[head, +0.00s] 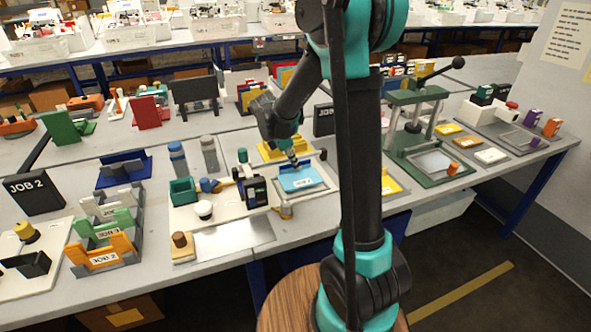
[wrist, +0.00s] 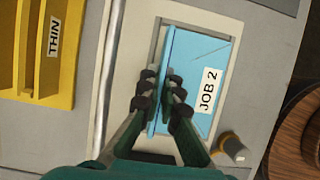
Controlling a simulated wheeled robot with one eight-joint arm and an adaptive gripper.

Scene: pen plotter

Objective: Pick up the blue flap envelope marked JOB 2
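The blue flap envelope (head: 303,178) marked JOB 2 lies flat in a light tray on the plotter board. In the wrist view the blue envelope (wrist: 205,55) shows its JOB 2 label to the right of my fingers. A narrow blue flap stands up along its left edge. My gripper (wrist: 160,82) points down at that edge, with one finger on each side of the flap. A narrow gap shows between the fingers, so the gripper looks partly open. In the head view my gripper (head: 294,163) is at the envelope's far left edge. Contact with the flap cannot be made out.
A small post with an orange band (wrist: 230,148) stands near the envelope's lower corner. A dark boxed unit (head: 254,192) stands left of the envelope. A green press (head: 415,125) stands to the right.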

